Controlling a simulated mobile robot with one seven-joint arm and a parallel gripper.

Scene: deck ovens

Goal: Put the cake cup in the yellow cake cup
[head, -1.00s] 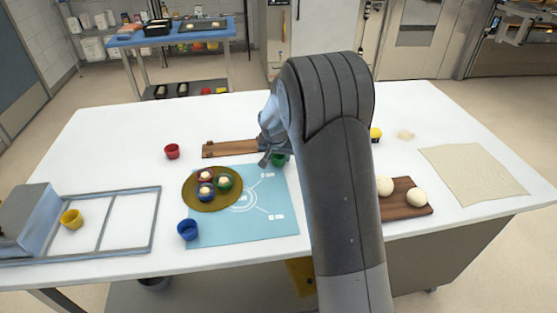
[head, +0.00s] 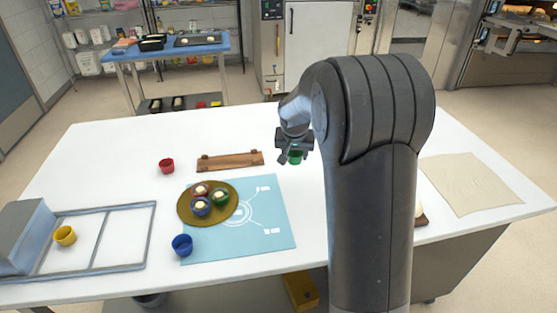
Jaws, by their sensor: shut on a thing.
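My gripper (head: 294,154) is shut on a green cake cup (head: 295,157) and holds it near the top right corner of the blue mat. I cannot tell from this view how high the cup is above the table. A yellow cake cup (head: 65,235) stands at the left of the table, inside the grey metal frame. Other cups in view are a red cup (head: 167,166) behind the plate and a blue cup (head: 182,245) at the left edge of the mat.
An olive plate (head: 184,212) with several filled cups overlaps the blue mat (head: 265,240). A wooden board (head: 231,161) lies behind the mat. The metal frame (head: 97,239) and a grey box (head: 26,235) occupy the left end. A beige cloth (head: 470,183) lies at right.

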